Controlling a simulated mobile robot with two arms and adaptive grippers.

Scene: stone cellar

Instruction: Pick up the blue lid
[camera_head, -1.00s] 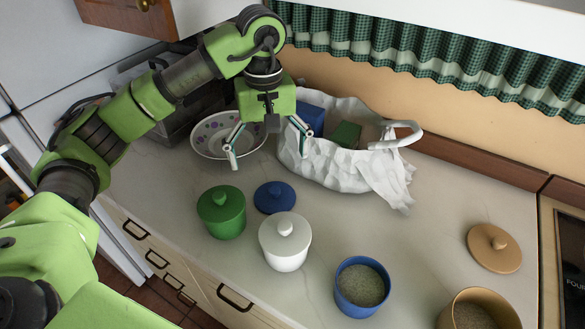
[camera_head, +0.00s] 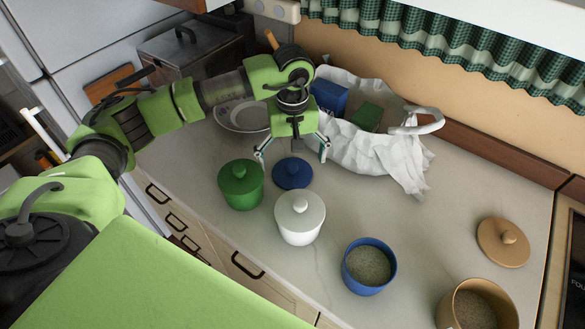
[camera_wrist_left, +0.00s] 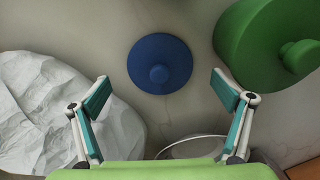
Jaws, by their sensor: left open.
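The blue lid (camera_head: 292,174) lies flat, knob up, on the counter between the green lidded jar (camera_head: 241,184) and the white bag. In the left wrist view the lid (camera_wrist_left: 160,63) shows whole, ahead of and between the fingertips. My left gripper (camera_head: 292,155) is open and empty, above and just behind the lid in the head view; its fingers (camera_wrist_left: 160,92) show spread wide in the left wrist view. The fingers do not touch the lid. My right gripper is not in view.
A white lidded jar (camera_head: 300,217) stands just in front of the lid. An open blue pot (camera_head: 369,265), a tan lid (camera_head: 503,242) and an open tan pot (camera_head: 477,304) stand further right. A crumpled white bag (camera_head: 372,150) and a bowl (camera_head: 240,116) lie behind. The middle right counter is clear.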

